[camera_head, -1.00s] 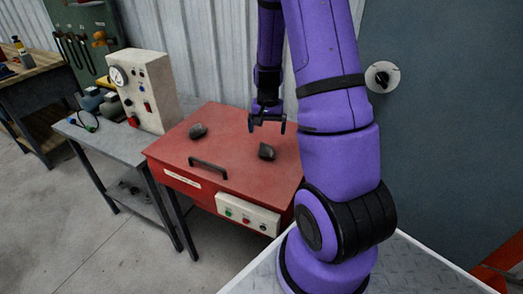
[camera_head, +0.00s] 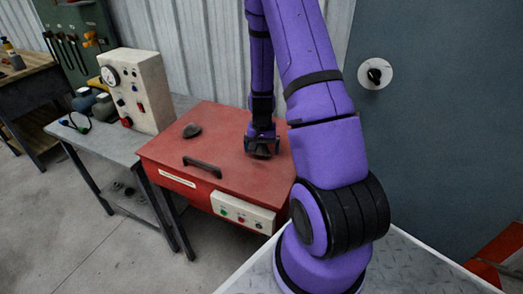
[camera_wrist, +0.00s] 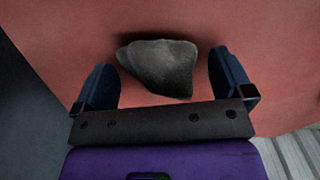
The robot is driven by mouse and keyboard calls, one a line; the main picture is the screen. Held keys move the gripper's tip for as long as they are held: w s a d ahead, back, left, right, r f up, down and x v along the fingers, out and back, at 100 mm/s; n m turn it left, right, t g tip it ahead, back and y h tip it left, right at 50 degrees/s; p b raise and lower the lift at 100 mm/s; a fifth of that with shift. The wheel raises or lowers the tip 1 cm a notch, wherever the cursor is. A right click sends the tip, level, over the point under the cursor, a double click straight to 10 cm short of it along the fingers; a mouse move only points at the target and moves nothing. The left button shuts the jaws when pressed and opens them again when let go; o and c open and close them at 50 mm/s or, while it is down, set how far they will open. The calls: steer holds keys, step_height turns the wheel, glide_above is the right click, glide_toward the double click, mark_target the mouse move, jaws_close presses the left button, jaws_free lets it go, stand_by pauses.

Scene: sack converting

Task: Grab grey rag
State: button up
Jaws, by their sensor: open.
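A crumpled dark grey rag (camera_wrist: 165,68) lies on the red lid in the wrist view, between and slightly beyond the two fingers. My gripper (camera_wrist: 165,82) is open, with one finger on each side of the rag. In the head view my gripper (camera_head: 262,150) is low over the right part of the red lid and hides most of that rag. A second dark grey lump (camera_head: 192,131), much like it, lies apart on the lid's left part.
The red cabinet (camera_head: 165,152) has a black handle (camera_head: 202,167) and a button panel (camera_head: 242,213) at its front. A grey bench (camera_head: 95,143) with a gauge box (camera_head: 135,90) stands to the left. A corrugated wall (camera_head: 200,50) rises behind.

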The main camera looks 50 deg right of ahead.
steer(key=c, duration=1)
